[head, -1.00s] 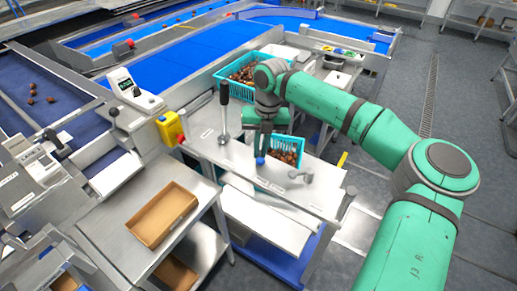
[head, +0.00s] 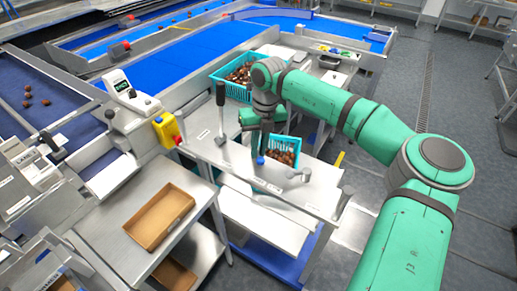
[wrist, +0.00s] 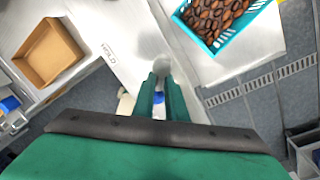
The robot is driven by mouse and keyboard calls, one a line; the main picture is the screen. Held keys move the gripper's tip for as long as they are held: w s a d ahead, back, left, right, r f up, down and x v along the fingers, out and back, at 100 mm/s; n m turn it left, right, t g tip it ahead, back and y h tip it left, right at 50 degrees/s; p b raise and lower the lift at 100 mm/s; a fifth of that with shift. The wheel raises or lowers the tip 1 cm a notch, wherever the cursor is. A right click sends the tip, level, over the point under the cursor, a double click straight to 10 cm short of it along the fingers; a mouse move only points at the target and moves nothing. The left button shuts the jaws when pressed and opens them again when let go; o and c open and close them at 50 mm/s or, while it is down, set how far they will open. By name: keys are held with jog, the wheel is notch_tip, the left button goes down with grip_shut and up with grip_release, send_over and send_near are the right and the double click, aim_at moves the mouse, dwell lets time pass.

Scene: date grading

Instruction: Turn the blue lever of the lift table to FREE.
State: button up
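The lift table (head: 270,183) is a steel-topped table in the middle of the head view. The blue lever shows as a small blue knob (head: 261,160) low over its top, right at the fingertips of my gripper (head: 262,150). In the wrist view my gripper (wrist: 161,82) points down at the tabletop, its two green fingers close together with a narrow gap. A grey round piece (wrist: 163,65) shows just beyond the tips. A HOLD label (wrist: 110,56) lies to their left. No FREE label is readable.
A black-handled upright lever (head: 221,110) stands left of my gripper. A turquoise basket of dates (head: 270,157) stands close behind it, and another (head: 218,84) farther back. A grey handle (head: 300,175) is to the right. A cardboard tray (head: 158,217) sits on the lower-left bench.

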jog(key=shift+o, duration=1.1)
jog(key=shift+w+r, duration=0.15)
jog(key=shift+w, duration=0.2)
jog(key=shift+s, duration=0.1)
notch_tip(320, 180, up, 11)
jog(key=d, duration=0.1)
jog(key=shift+f, duration=0.2)
jog(key=shift+d, duration=0.1)
